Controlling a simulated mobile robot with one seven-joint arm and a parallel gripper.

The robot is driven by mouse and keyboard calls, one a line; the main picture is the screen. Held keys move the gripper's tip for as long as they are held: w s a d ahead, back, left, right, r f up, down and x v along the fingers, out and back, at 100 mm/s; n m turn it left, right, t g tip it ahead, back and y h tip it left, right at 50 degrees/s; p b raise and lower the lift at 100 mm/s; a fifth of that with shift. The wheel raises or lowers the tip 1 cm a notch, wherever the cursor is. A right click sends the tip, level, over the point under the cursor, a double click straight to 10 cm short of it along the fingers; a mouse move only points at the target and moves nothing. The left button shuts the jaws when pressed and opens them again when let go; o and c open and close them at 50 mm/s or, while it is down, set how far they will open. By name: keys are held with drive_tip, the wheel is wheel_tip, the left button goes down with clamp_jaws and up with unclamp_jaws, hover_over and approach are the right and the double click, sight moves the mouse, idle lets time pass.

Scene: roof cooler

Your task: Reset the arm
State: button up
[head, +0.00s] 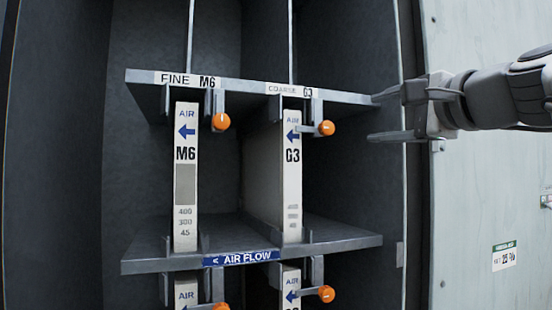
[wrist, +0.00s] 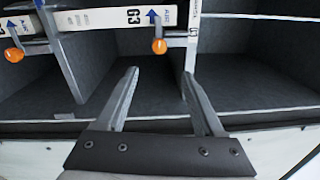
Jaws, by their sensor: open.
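My gripper (head: 375,118) is at the right of the head view, its two fingers spread and pointing left at the open side of the cabinet. It is empty. The fingertips are near the right end of the upper shelf, right of the G3 filter (head: 292,190). I cannot tell whether a finger touches the shelf. In the wrist view the open fingers (wrist: 160,73) have nothing between them, and the G3 filter (wrist: 105,18) lies beyond them at the top.
The M6 filter (head: 186,200) stands left of G3. Orange-knobbed latches (head: 326,128) and (head: 221,122) jut out below the upper shelf (head: 250,92). The lower shelf (head: 330,238) carries an AIR FLOW label, with more filters below. A pale cabinet panel (head: 480,190) is at right.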

drive_tip(key=s+a+f+n+g+h+p, duration=0.1)
drive_tip(key=s+a+f+n+g+p, duration=0.15)
drive_tip(key=f, duration=0.65)
drive_tip(key=s+a+f+n+g+h+p, duration=0.15)
drive_tip(key=s+f+n+g, duration=0.25)
drive_tip(key=f, duration=0.6)
drive_tip(key=s+a+f+n+g+h+p, duration=0.1)
drive_tip(key=s+a+f+n+g+p, duration=0.2)
drive_tip(key=f, duration=0.6)
drive_tip(key=s+d+f+n+g+h, duration=0.1)
drive_tip(key=s+f+n+g+h, duration=0.1)
drive_tip(key=s+f+n, duration=0.4)
wheel_tip(320, 180, down, 5)
drive_tip(key=shift+s+d+f, duration=0.1)
drive_tip(key=shift+s+d, duration=0.15)
drive_tip(key=shift+s, duration=0.9)
drive_tip(key=shift+g, duration=0.25)
